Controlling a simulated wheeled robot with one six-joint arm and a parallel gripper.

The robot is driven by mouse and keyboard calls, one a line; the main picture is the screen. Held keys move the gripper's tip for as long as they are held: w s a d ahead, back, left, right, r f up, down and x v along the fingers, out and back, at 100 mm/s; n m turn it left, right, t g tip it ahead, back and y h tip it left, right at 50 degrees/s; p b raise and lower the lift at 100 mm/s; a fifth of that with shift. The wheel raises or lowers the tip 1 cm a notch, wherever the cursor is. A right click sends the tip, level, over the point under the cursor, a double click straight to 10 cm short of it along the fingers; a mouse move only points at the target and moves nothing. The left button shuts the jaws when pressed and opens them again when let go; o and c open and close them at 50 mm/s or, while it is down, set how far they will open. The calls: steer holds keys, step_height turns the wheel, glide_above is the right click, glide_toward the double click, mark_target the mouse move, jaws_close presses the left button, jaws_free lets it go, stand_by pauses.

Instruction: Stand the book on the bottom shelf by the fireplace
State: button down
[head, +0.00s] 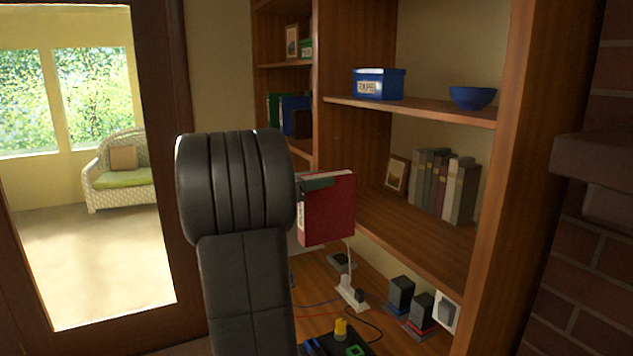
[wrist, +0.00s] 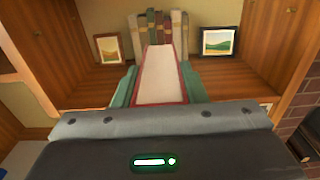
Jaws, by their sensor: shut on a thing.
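A red book (head: 328,210) with a pale label on its spine is held upright in the head view, in front of the bookcase. My gripper (head: 322,183) is shut on it near its top. In the wrist view the book's white page edges and red covers (wrist: 164,76) lie between the two greenish fingers. The book is at about the height of the shelf with the row of books, and apart from that row. The lowest visible shelf (head: 312,268) holds cables and devices. My arm hides part of the bookcase's left side.
A row of books (head: 445,185) and a picture frame (head: 396,174) stand on the shelf above; the wrist view shows a second frame (wrist: 218,42). A power strip (head: 352,292) and black boxes (head: 401,294) crowd the lowest shelf. The brick fireplace (head: 575,260) is at right.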

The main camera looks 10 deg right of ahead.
steer(key=f+x, duration=0.1)
steer(key=x, duration=2.2)
steer(key=shift+d+f, duration=0.15)
steer(key=shift+w, duration=0.15)
stand_by(0.4)
steer(key=c, duration=0.8)
jaws_free()
steer(key=shift+f, duration=0.1)
